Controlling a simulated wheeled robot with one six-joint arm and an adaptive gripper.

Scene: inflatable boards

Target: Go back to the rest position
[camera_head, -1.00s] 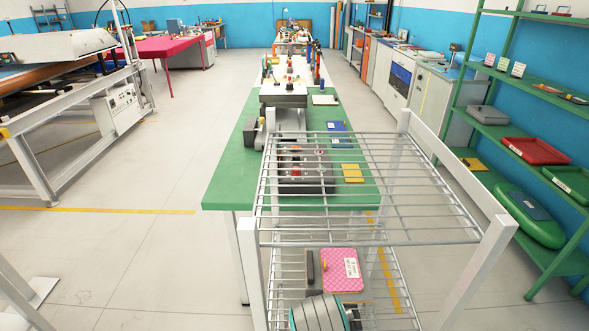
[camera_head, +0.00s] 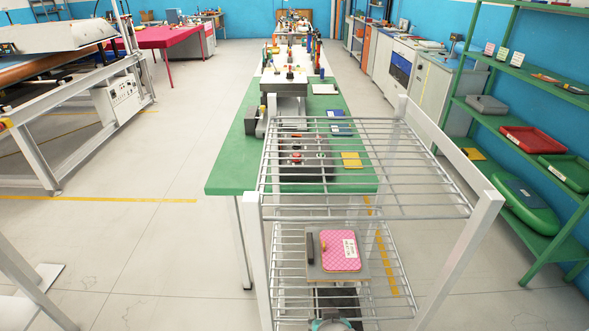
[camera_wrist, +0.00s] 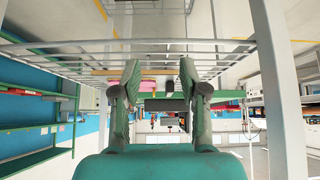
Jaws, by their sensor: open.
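My gripper (camera_wrist: 159,80) shows in the wrist view with its two green-grey fingers spread apart. Nothing is held between them. Wire bars of the rack cross the view just beyond the fingertips. In the head view only a teal and dark part of my arm shows at the bottom edge, below the lower shelf's board; the fingers cannot be made out there. A pink patterned pad (camera_head: 340,251) with a white label lies on a flat board (camera_head: 350,277) on the lower wire shelf, beside a dark bar (camera_head: 310,248).
The white-posted wire rack (camera_head: 480,225) stands close in front; its upper shelf is bare. Behind it is a green table (camera_head: 228,172) with devices and a yellow pad (camera_head: 351,160). Green shelving (camera_head: 470,110) stands at right. Open floor (camera_head: 150,240) lies at left.

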